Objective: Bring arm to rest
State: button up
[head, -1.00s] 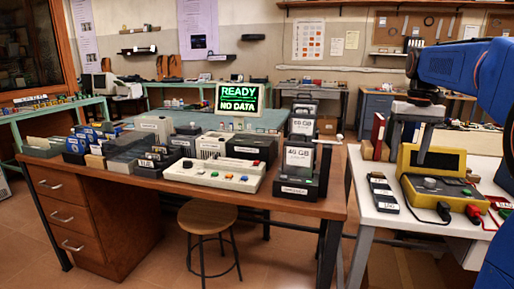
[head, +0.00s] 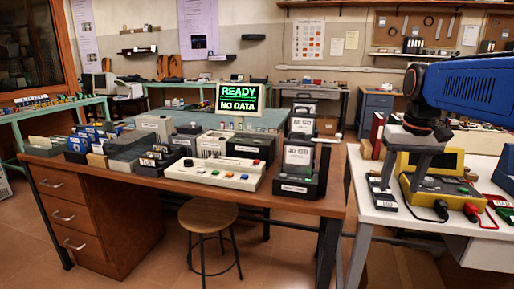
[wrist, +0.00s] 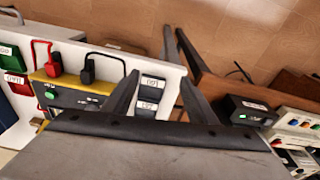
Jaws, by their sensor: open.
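My blue arm (head: 470,85) reaches in from the right edge of the head view. My gripper (head: 403,180) hangs from it, pointing down, over the white table. Its two fingers are apart with nothing between them. In the wrist view the gripper (wrist: 159,78) also shows as two spread dark fingers, empty. Behind and beside it in the head view is a yellow-framed device (head: 445,163), partly covered by the gripper. Whether the fingertips touch anything below is hard to tell.
Black labelled units (head: 381,192) lie on the white table (head: 400,217) near the fingers. A red plug (head: 471,212) and cables lie at right. The wooden desk (head: 250,196) at left bears a stacked drive unit (head: 300,180), a white console (head: 215,176) and a screen (head: 240,98). A stool (head: 208,214) stands in front.

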jog(key=s+a+f+n+t, duration=0.1)
jog(key=s+a+f, duration=0.3)
jog(key=s+f, duration=0.4)
jog(key=s+a+f+n+t, duration=0.1)
jog(key=s+a+f, duration=0.3)
jog(key=s+f, duration=0.5)
jog(key=s+t, duration=0.1)
jog(key=s, duration=0.1)
jog(key=shift+s+f, duration=0.15)
jog(key=shift+s, duration=0.25)
